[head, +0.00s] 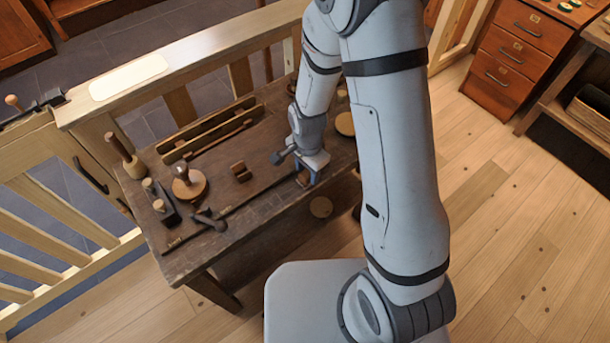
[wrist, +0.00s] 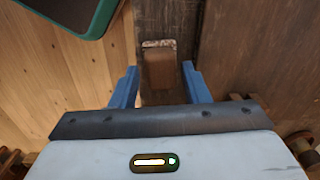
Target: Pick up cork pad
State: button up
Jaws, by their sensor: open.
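My gripper (head: 306,178) is at the front edge of the dark wooden workbench, low over its top. In the wrist view its two blue fingers (wrist: 159,70) stand apart, with a small brown block-like piece with a pale end (wrist: 160,72) showing between them. I cannot tell whether the fingers touch it or whether it is the cork pad. A round tan disc (head: 345,124) lies on the bench right of the gripper, partly hidden by my arm. Neither is clearly cork.
The workbench (head: 262,205) also carries a mallet (head: 124,156), a round wooden piece with a knob (head: 189,184), a small brown block (head: 241,172) and long wooden strips (head: 211,130). A slatted rail (head: 200,62) runs behind. Open plank floor (head: 500,220) lies to the right.

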aim_at(307, 173)
jog(key=shift+f, duration=0.9)
jog(key=c, duration=0.6)
jog(key=shift+r, duration=0.1)
notch_tip(307, 173, up, 10)
jog(key=shift+f, duration=0.1)
